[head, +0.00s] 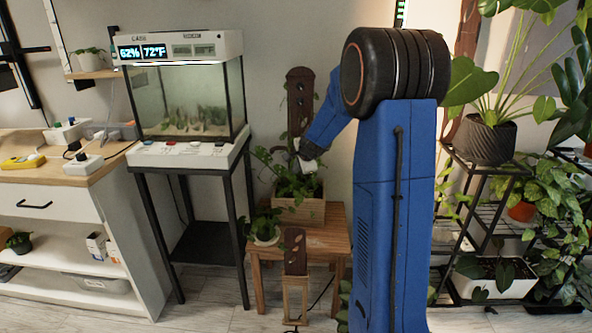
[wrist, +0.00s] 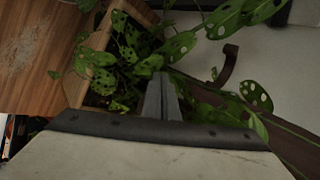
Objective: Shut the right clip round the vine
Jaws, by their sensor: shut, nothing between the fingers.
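A vine with holed green leaves (head: 290,185) grows from a wooden planter box (head: 300,212) on a small wooden table. A brown support board (head: 299,100) stands upright behind it. In the wrist view, a dark curved clip (wrist: 230,66) stands out open beside the board (wrist: 290,135), and leaves (wrist: 180,44) lie to its left; I cannot tell whether it is the right clip. My gripper (wrist: 163,82) is shut and empty, among the leaves, left of and apart from the curved clip. In the head view, my arm and the foliage hide most of the clips.
A glass tank (head: 190,100) on a black stand is left of the table. A small potted plant (head: 264,228) sits at the table's front left. A shelf of potted plants (head: 490,215) stands at the right. Some bare tabletop (head: 325,240) shows in front of the box.

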